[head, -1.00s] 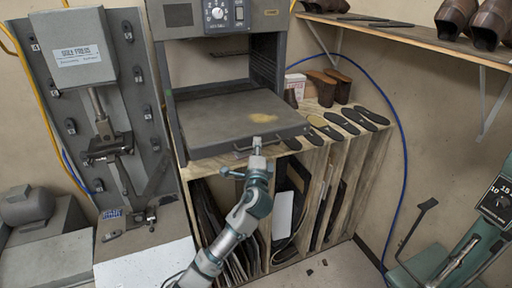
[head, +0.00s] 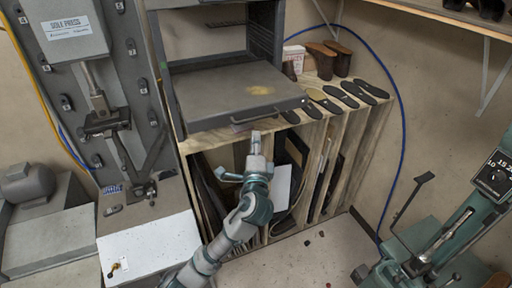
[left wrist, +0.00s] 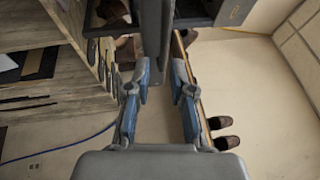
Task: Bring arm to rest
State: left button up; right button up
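My left arm comes up from the lower middle of the head view. Its gripper (head: 255,140) is just in front of and below the front edge of the grey press tray (head: 225,99). In the left wrist view the two fingers of the gripper (left wrist: 160,75) stand apart, with a grey slab lying beyond and between them in the picture. I see no object held, and I cannot tell whether a finger touches the slab. My right gripper is not in view.
A wooden rack (head: 352,125) with soles on top stands behind my arm. Brown shoes (head: 330,58) sit at its back. A green machine (head: 440,240) stands at right, a sole press (head: 62,30) at left.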

pick_arm(q)
jog(key=shift+s+d+f, duration=0.15)
jog(key=shift+s, duration=0.4)
jog(key=shift+s+d+f, duration=0.1)
jog(key=shift+s, duration=0.45)
